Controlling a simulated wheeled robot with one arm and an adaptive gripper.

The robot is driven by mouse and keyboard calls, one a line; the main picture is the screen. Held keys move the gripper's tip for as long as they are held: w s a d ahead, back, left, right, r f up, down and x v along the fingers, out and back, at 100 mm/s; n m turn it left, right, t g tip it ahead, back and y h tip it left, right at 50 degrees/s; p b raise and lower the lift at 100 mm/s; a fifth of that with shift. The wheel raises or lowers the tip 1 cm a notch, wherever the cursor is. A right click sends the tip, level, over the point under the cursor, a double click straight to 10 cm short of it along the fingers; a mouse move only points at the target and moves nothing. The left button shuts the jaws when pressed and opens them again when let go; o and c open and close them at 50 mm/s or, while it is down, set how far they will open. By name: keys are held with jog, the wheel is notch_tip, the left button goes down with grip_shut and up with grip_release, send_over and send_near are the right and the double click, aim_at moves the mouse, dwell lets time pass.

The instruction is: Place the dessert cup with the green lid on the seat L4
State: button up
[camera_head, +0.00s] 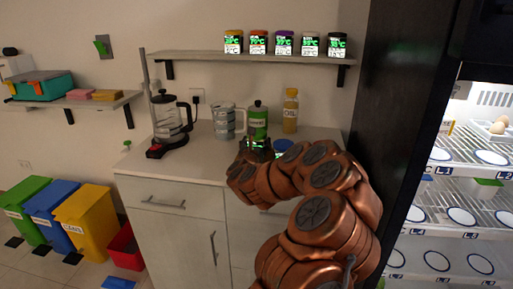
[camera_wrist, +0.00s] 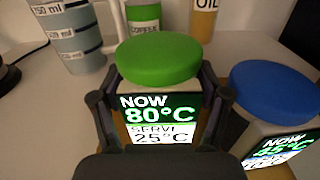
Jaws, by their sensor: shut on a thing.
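The dessert cup with the green lid (camera_wrist: 157,62) is between the fingers of my gripper (camera_wrist: 160,112) in the wrist view. Its display reads NOW 80°C, SERVE 25°C. My gripper is shut on it, at the counter in the head view (camera_head: 258,147), where my arm hides most of the cup. I cannot tell whether the cup still touches the counter. In the open fridge at right, ring-marked seats sit on shelves (camera_head: 470,161).
A blue-lidded cup (camera_wrist: 272,92) stands close at right. A coffee canister (camera_head: 258,122), an oil bottle (camera_head: 290,111) and a measuring jug (camera_head: 224,122) stand behind. The dark fridge side (camera_head: 405,110) rises between counter and shelves. A green-topped item (camera_head: 487,183) is inside the fridge.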

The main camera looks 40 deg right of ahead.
jog(key=shift+f, duration=0.95)
jog(key=shift+f+b, duration=0.15)
jog(key=shift+b, duration=0.15)
jog(key=o, duration=1.1)
